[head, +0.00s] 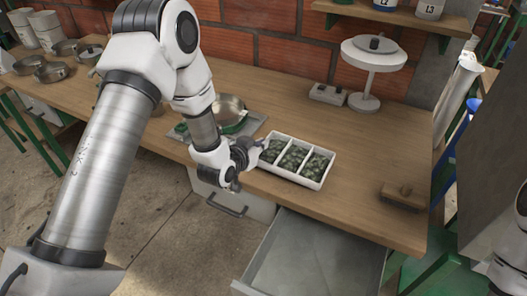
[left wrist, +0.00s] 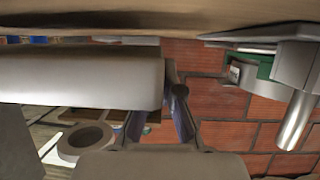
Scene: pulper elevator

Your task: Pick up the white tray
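The white tray (head: 305,181) lies on the wooden bench, with three compartments holding dark green lumps. My left gripper (head: 249,154) is at the tray's left end, low over the bench. In the left wrist view, a large pale block (left wrist: 80,78), seemingly the tray upside down, covers part of one finger. The left gripper's fingers (left wrist: 160,112) stand apart with a gap between them. Contact with the tray cannot be made out. My right gripper is out of view; only part of my right arm shows at the right edge.
A metal pan (head: 229,108) on a scale stands just behind my left gripper. A white round-topped stand (head: 373,58) is at the back. A wooden block (head: 403,195) lies at right. An open drawer (head: 318,259) juts out below the bench.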

